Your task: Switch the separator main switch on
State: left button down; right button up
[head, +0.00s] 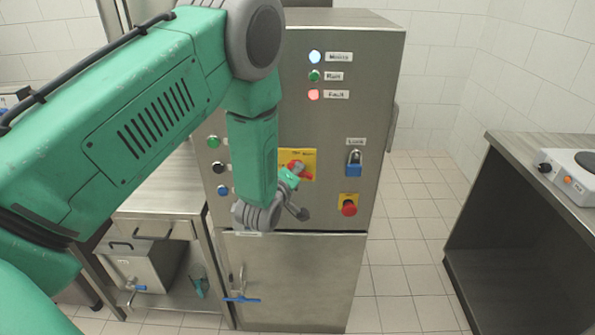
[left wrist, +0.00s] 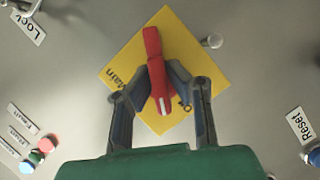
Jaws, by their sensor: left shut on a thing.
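The main switch is a red rotary handle (left wrist: 155,70) on a yellow plate (left wrist: 190,50) marked "Main", set on the front of the grey metal cabinet (head: 340,60). In the head view the red handle (head: 298,165) shows partly beside my left arm. My left gripper (left wrist: 160,88) has its two fingers on either side of the handle and is shut on it. In the head view the gripper (head: 290,180) reaches the plate from the left and is partly hidden by my arm. The handle's exact setting is hard to tell. My right gripper is not in view.
Close to the switch are a blue padlock (head: 354,165), a red emergency button (head: 349,207) and buttons on the left (head: 216,168). White, green and red lamps (head: 314,76) sit above. A counter with a hot plate (head: 575,172) stands right, with free floor between.

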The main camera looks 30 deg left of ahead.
pick_arm(q)
jog(key=m+g, duration=0.1)
jog(key=m, duration=0.1)
jog(key=m+g+y+p, duration=0.1)
jog(key=m, duration=0.1)
jog(key=shift+s+f+y, duration=0.1)
jog(key=shift+y, duration=0.2)
jog(key=m+g+y, duration=0.1)
jog(key=m, duration=0.1)
jog(key=m+g+y, duration=0.1)
jog(key=m, duration=0.1)
jog(key=shift+f+p, duration=0.1)
jog(key=shift+p, duration=0.2)
dwell(0.4)
jog(key=c, duration=1.6)
grip_release()
